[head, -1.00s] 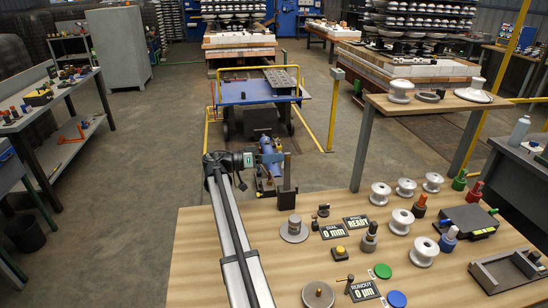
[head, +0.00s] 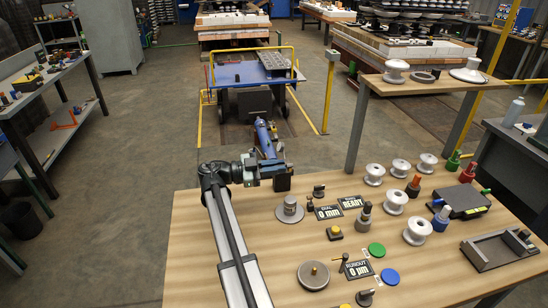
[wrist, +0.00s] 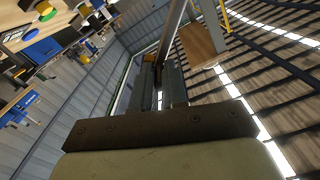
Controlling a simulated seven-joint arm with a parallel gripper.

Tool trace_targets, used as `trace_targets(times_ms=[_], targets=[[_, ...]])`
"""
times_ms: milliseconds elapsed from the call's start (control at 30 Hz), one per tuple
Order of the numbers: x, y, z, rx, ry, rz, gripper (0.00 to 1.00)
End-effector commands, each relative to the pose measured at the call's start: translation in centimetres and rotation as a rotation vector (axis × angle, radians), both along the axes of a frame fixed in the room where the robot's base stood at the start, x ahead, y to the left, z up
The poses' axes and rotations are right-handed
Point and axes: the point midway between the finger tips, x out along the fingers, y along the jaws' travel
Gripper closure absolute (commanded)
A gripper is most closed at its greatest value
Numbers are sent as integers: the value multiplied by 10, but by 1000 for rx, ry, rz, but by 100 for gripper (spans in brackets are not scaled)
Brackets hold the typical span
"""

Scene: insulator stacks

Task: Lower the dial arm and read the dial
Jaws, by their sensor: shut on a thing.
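My gripper (head: 277,174) is at the table's far left edge in the head view, with a dark block (head: 283,184) at its end. In the wrist view, the two grey fingers (wrist: 161,88) are close together. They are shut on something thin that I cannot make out. The dial display (head: 329,212) reads 0 mm and stands right of my gripper. A small dark dial piece (head: 319,190) is behind it. The runout display (head: 357,269) reads 0 µm, with a thin dark post (head: 343,262) beside it. Another display (head: 352,202) reads READY.
A round disc with a knob (head: 290,209) and a larger grey disc (head: 313,275) lie on the wooden table (head: 220,270). Several white spools, a green button (head: 376,250) and a blue button (head: 390,276) are to the right.

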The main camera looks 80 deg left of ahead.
Motion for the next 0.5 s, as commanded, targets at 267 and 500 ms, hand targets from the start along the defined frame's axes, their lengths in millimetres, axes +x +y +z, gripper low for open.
trace_targets(times_ms=[267, 500], targets=[[3, -19, -24, 239, 0, -4, 100], [3, -27, -43, 275, 1, -3, 100]])
